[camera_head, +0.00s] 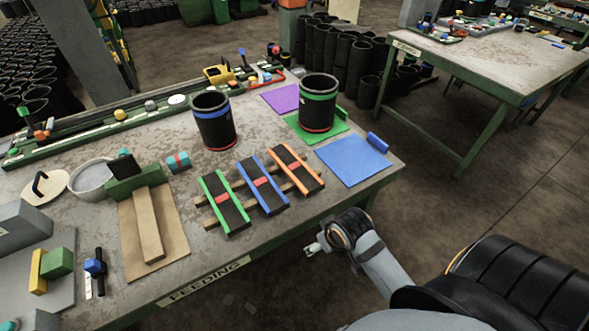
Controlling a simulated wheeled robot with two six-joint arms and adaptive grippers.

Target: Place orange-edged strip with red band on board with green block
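The orange-edged black strip with a red band (308,180) lies across two thin wooden slats, rightmost of three strips. A brown board (177,235) lies at the left front of the table. A green block (128,187) sits at its far end, and a pale wooden bar (146,224) lies along it. My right gripper (312,249) is beyond the table's front edge, below and right of the strips, apart from them. It looks empty; its finger opening is too small to judge. My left gripper is not in view.
Blue-edged (271,197) and green-edged (232,214) strips lie beside the orange one. Two black cylinders (214,125) (318,95) stand behind. A blue mat (350,162) lies right, and a grey bowl (91,178) left. Bare table separates the board from the strips.

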